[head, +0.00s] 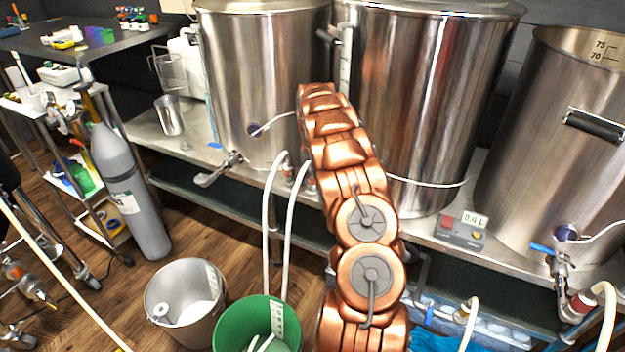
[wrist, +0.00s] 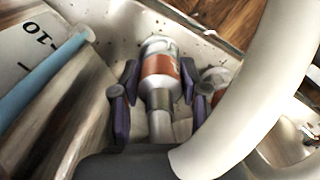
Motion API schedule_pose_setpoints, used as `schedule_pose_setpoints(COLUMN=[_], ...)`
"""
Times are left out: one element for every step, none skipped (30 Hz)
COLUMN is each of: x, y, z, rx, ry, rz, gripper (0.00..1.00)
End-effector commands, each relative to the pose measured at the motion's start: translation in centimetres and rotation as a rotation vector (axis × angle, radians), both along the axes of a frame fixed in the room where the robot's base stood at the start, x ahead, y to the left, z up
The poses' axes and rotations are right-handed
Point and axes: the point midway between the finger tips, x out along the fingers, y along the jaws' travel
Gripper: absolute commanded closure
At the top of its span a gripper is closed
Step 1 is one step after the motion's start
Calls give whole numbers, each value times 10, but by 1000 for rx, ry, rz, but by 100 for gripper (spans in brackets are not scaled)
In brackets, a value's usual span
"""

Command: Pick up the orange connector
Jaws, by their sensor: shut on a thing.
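In the wrist view, the orange connector (wrist: 160,66) stands in the middle, a short cylinder with a pale marked top, an orange band and a grey metal collar below. My gripper (wrist: 161,90) has its purple-padded fingers on either side of the connector and is shut on it. A pale tube section runs from the collar toward the camera. In the head view, my copper arm reaches toward the steel kettles and hides the gripper, and I cannot make out the held connector there.
A thick white hose (wrist: 255,80) crosses close to the right of my gripper. A blue tube (wrist: 45,72) lies at left. Steel kettles (head: 430,100) stand on the bench. A green bucket (head: 228,335), a metal bucket (head: 160,297) and a gas cylinder (head: 143,215) stand on the floor.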

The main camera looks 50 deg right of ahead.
Motion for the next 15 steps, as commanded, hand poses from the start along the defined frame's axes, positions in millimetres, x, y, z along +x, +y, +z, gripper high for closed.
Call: schedule_pose_setpoints(x=[0, 0, 0, 0, 0, 0, 1, 1, 1, 2, 2, 3, 3, 3, 3], y=[0, 0, 0, 0, 0, 1, 1, 1, 2, 3, 4, 5, 4, 4, 5], z=[0, 0, 0, 0, 0, 1, 2, 3, 4, 6, 8, 11, 16, 21, 26], rx=[0, 0, 0, 0, 0, 0, 0, 0, -1, -1, -1, 0, -1, -1, 0], ry=[0, 0, 0, 0, 0, 0, 0, 0, -1, -1, -1, -1, -3, -2, -1], rz=[0, 0, 0, 0, 0, 0, 0, 1, 1, 1, 1, 1, 0, 1, 2], gripper=[97, 97, 97, 97, 97, 97, 97, 97, 97, 97, 97, 97, 97, 97, 97])
